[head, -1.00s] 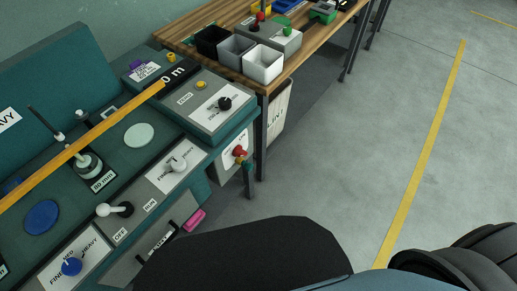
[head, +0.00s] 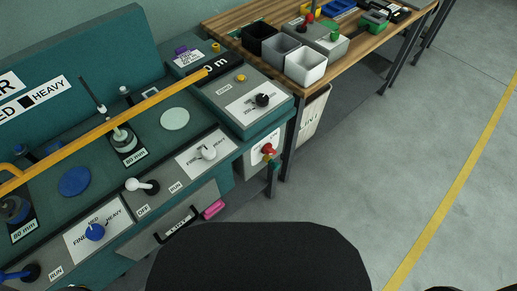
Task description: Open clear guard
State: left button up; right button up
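A teal machine panel (head: 150,150) fills the left side of the head view. A long yellow-orange bar (head: 130,113) runs slantwise above it, with a bent end (head: 10,172) at the left edge. No clear sheet can be told apart around the bar, so I cannot tell whether it belongs to the clear guard. Under the bar stand a metal spindle on a stepped base (head: 122,138) marked 80 mm and a pale green disc (head: 175,119).
The panel carries a blue disc (head: 75,182), a white lever (head: 140,186), a blue knob (head: 95,232) and a black knob (head: 262,100). A red knob (head: 268,150) sits on its side. A wooden bench (head: 345,60) with bins stands behind. Floor (head: 420,150) at right is clear.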

aim_at(22, 177)
jog(key=z, duration=0.05)
jog(key=k, duration=0.9)
jog(key=z, duration=0.05)
